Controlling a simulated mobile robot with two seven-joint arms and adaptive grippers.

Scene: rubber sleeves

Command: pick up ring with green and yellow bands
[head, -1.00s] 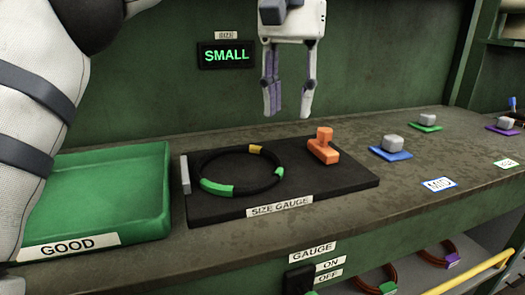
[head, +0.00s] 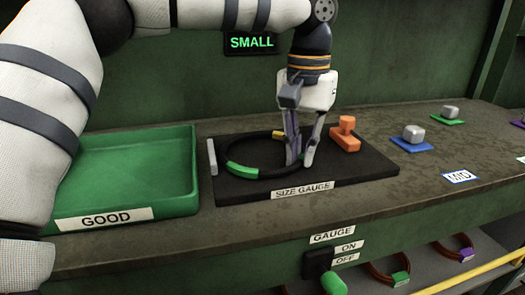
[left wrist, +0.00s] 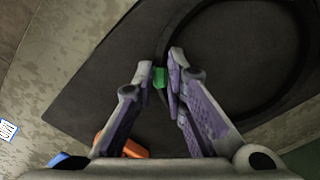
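The black ring (head: 246,171) with green and yellow bands lies on the black size gauge (head: 222,190). One green band is at its front left and the yellow band (head: 278,135) at its back. My left gripper (head: 301,163) points down at the ring's right side, its fingers drawn in around it. In the left wrist view a green band (left wrist: 159,79) fills the narrow gap between the fingertips (left wrist: 160,73), so the gripper looks shut on the ring. The fingers hide that band in the head view. My right gripper is not in view.
A green tray (head: 187,203) labelled GOOD stands left of the gauge. An orange handle (head: 345,135) stands close to the right of my left gripper. Grey blocks on blue (head: 412,146) and green (head: 447,122) plates are farther right. A sign (head: 251,42) reads SMALL.

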